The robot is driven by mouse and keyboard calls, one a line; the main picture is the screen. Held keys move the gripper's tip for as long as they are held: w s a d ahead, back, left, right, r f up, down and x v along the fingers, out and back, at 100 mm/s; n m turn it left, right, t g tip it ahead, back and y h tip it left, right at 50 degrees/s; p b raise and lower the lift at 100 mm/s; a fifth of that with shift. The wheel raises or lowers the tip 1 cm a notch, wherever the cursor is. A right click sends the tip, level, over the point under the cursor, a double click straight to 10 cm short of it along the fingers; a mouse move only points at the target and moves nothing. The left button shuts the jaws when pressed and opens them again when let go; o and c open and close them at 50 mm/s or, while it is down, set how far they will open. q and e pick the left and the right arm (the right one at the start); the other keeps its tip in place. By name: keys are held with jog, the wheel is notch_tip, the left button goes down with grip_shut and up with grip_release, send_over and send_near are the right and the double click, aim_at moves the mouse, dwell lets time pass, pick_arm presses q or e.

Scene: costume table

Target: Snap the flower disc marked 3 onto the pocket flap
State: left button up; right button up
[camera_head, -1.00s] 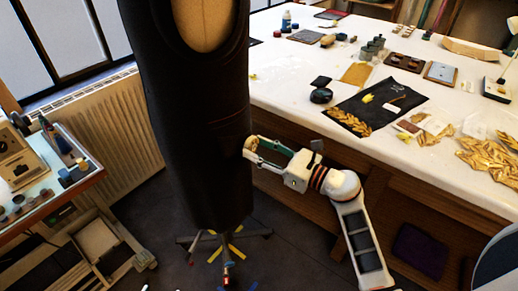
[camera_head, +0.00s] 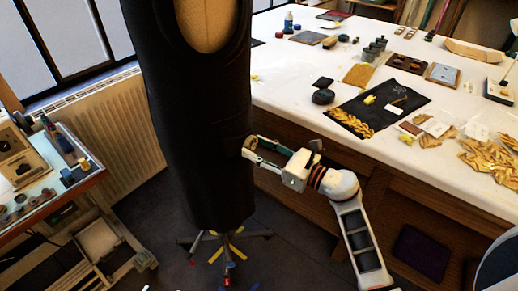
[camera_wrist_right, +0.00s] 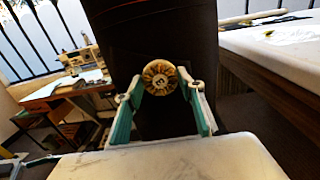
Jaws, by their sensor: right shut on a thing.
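A dark garment (camera_head: 195,110) hangs on a dress form in the head view and fills the middle of the right wrist view (camera_wrist_right: 150,30). My right gripper (camera_head: 248,148) is at the garment's right edge, at about mid height. In the right wrist view its two green-lined fingers (camera_wrist_right: 160,86) are shut on a round gold flower disc (camera_wrist_right: 159,77). The disc's patterned face points toward the wrist camera, with dark cloth behind it. A number on it is too small to read. I cannot make out the pocket flap's outline or whether the disc touches it. My left gripper is not in view.
A long white table (camera_head: 300,90) stands at the right, with a black cloth (camera_head: 385,108), gold leaf-like pieces (camera_head: 485,160) and small tools. A side bench (camera_head: 75,160) and a radiator (camera_head: 130,120) are at the left. The form's stand legs (camera_head: 225,240) spread below.

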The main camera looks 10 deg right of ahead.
jog(key=o, duration=1.6)
jog(key=v, duration=0.8)
dwell(0.4)
